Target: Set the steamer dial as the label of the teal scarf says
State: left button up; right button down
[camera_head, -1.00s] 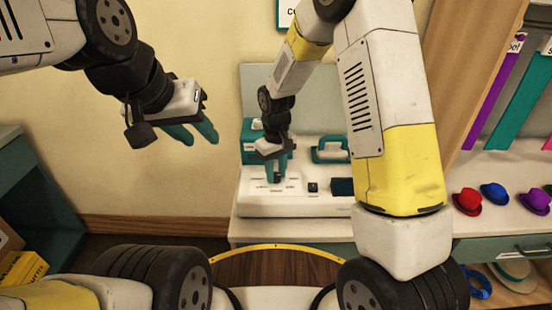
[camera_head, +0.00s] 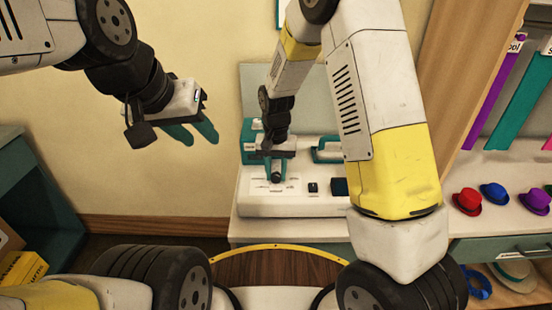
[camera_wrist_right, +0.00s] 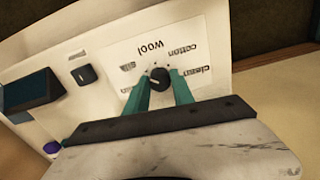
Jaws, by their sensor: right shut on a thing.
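The steamer (camera_head: 300,207) is a white unit on the counter with a printed dial panel. In the right wrist view its small black dial (camera_wrist_right: 159,79) sits among the words wool, cotton and clean, plus a blurred one at left. My right gripper (camera_head: 277,178) is shut on the dial, with a teal finger on each side. I cannot tell where the dial points. The teal scarf (camera_head: 520,105) hangs at the right; its label (camera_head: 547,47) is cut off by the picture edge, only an "S" showing. My left gripper (camera_head: 192,134) is open and empty in the air at left.
A black switch (camera_head: 313,187) and a dark blue block (camera_head: 339,187) are right of the dial panel. A purple scarf (camera_head: 486,108) hangs left of the teal one. Several small hats, one red (camera_head: 467,201), stand on the right counter.

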dwell(0.5)
jog(key=c, duration=1.1)
grip_release()
jog(key=shift+r, duration=3.95)
jog(key=shift+r, duration=0.1)
notch_tip(320, 180, up, 6)
jog(key=t+y, duration=0.1)
send_over(276, 175)
jog(key=s+d, duration=0.2)
jog(key=d, duration=0.1)
jog(key=s+d+r+t+y, duration=0.1)
jog(key=s+d+r+t, duration=0.1)
jog(key=s+d+r, duration=0.45)
jog(key=s+d+r+t, duration=0.1)
jog(key=s+r, duration=0.1)
jog(key=s, duration=0.1)
jog(key=s+d+r+n+t, duration=0.1)
jog(key=s+d+r, duration=0.1)
jog(key=s, duration=0.2)
jog(key=s+d+r+t, duration=0.1)
jog(key=s, duration=0.3)
jog(key=shift+s+d+r, duration=0.25)
jog(key=shift+d+r, duration=0.05)
jog(key=shift+r, duration=0.1)
